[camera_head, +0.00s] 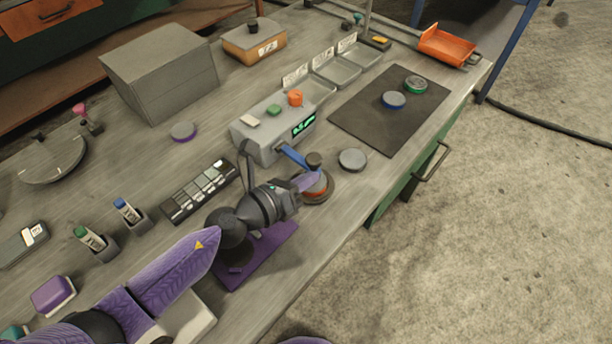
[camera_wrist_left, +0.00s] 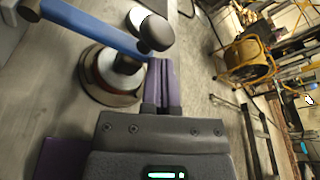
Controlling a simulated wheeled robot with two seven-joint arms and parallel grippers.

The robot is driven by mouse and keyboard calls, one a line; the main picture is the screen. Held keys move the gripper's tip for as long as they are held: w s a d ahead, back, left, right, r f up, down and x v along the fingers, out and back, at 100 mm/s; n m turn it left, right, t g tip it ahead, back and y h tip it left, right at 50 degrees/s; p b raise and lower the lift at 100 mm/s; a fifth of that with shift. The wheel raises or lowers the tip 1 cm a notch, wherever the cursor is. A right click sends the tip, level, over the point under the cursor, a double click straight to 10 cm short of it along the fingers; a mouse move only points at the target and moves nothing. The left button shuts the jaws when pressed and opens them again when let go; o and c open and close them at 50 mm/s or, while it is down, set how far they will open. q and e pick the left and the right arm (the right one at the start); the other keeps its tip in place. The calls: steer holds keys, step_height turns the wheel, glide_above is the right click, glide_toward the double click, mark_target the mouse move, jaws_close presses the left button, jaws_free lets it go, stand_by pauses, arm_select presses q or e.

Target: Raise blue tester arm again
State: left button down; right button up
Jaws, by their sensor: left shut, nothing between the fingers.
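The tester (camera_head: 262,135) is a grey box with a green digital display, an orange button and a green button. Its blue arm (camera_head: 291,154) reaches out low over a round stand (camera_head: 320,190) with an orange-red band, and ends in a dark knob (camera_head: 314,159). The wrist view shows the blue arm (camera_wrist_left: 95,27), the knob (camera_wrist_left: 155,33) and the round stand (camera_wrist_left: 112,78) close up. My left gripper (camera_head: 311,179) is shut and empty, its purple fingers (camera_wrist_left: 160,82) just beside the knob and stand. Contact with the arm cannot be told. My right gripper is not in view.
A grey puck (camera_head: 352,159) lies right of the stand. A dark mat (camera_head: 385,125) holds a blue-ringed puck (camera_head: 393,100) and a green-ringed puck (camera_head: 415,84). Grey trays (camera_head: 338,69) and an orange bin (camera_head: 447,47) stand at the back. The bench's front edge is close by.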

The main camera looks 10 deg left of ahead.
arm_select(q)
steer(key=shift+r, duration=0.15)
steer(key=shift+r+n, duration=0.25)
steer(key=shift+n, duration=0.05)
